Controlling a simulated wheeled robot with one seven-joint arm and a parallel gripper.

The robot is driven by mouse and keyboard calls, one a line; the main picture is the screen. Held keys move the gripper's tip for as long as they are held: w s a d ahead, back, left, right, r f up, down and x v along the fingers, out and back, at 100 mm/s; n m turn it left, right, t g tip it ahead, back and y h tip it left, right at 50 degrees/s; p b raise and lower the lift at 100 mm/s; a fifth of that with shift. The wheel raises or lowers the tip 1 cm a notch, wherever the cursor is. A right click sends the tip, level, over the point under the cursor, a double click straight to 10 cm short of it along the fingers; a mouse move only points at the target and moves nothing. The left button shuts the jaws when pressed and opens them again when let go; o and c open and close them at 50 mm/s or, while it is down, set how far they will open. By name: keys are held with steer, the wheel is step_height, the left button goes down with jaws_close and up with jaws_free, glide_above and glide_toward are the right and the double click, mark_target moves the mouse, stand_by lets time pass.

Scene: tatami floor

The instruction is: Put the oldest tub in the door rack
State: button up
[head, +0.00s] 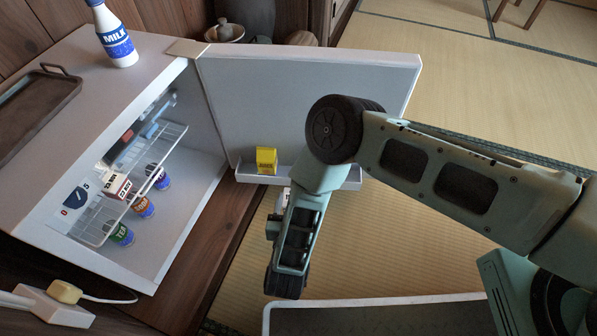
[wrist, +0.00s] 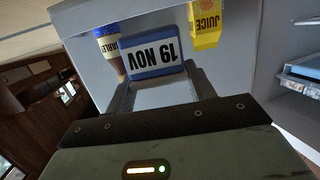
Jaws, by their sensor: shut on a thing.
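My gripper (wrist: 163,93) is shut on a blue tub (wrist: 153,73) with a white label reading "19 NOV", upside down in the wrist view. The tub is in front of the open fridge door's inner face, between a barley bottle and a yellow juice carton. I cannot tell whether it touches the rack floor. In the head view my arm hides most of the tub and gripper. The door rack (head: 342,181) is a white ledge low on the door (head: 300,95).
The juice carton (head: 266,160) stands in the rack's left part; the barley bottle (wrist: 110,50) is close beside the tub. Cans (head: 143,206) stand in the fridge (head: 185,225) below a wire shelf (head: 150,180). A milk bottle (head: 115,38) and tray (head: 35,103) are on top.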

steer(key=b+x, duration=0.7)
steer(key=x, duration=0.8)
steer(key=shift+w+r+b, duration=0.15)
steer(key=shift+w+b, duration=0.05)
steer(key=shift+b, duration=0.2)
step_height(320, 180, down, 5)
steer(key=b, duration=0.3)
steer(key=shift+d+r+b, duration=0.1)
steer(key=shift+r+b, duration=0.05)
steer(key=shift+b, duration=0.2)
steer(key=shift+w+b, duration=0.15)
steer(key=shift+b, duration=0.2)
steer(key=shift+r, duration=0.15)
